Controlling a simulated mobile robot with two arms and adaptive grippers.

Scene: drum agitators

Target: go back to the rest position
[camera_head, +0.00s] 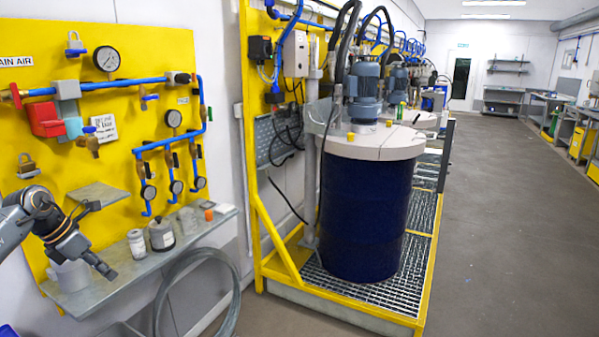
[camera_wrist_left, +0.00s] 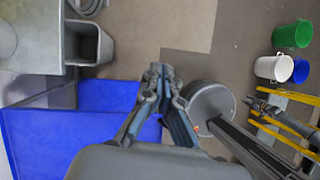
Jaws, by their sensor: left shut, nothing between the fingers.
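My left gripper (camera_head: 108,272) hangs at the lower left of the head view, in front of the shelf under the yellow panel. It points down and to the right, with its fingers closed and empty. In the left wrist view the left gripper (camera_wrist_left: 160,72) shows at the middle with its fingertips together, above the floor. A grey jointed part at the right of the wrist view, over yellow bars, looks like my right gripper (camera_wrist_left: 256,103). It is too small to tell whether it is open or shut.
The yellow panel (camera_head: 110,215) carries blue pipes and gauges. A shelf (camera_head: 125,275) below holds a white jar (camera_head: 137,243) and a grey one (camera_head: 161,236). A blue drum (camera_head: 362,215) stands on a grating. Blue bins (camera_wrist_left: 95,125) and buckets (camera_wrist_left: 292,36) show in the wrist view.

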